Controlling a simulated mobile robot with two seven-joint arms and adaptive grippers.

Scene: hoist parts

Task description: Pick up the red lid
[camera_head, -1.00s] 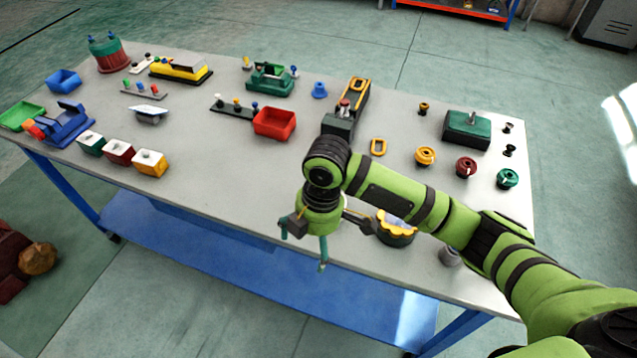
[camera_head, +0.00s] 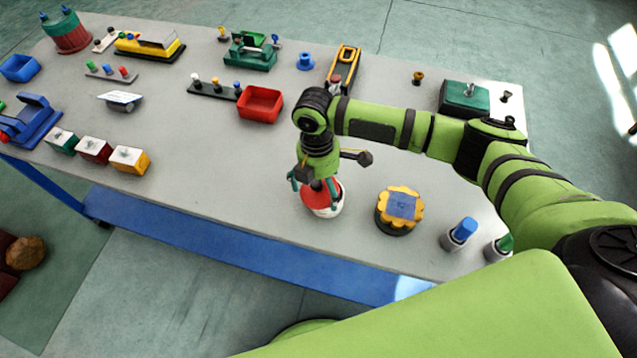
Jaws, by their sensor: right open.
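The red lid (camera_head: 315,199) sits on top of a round white container near the table's front edge, in the middle of the head view. My right gripper (camera_head: 313,192) points down over it, open, with its teal fingers around or just above the lid. The gripper hides part of the lid, and I cannot tell whether the fingers touch it. My left gripper is not in view.
A yellow scalloped round part (camera_head: 400,206) stands just right of the lid, with a blue-topped cylinder (camera_head: 459,233) farther right. A red bin (camera_head: 260,104) lies behind on the grey table (camera_head: 220,160).

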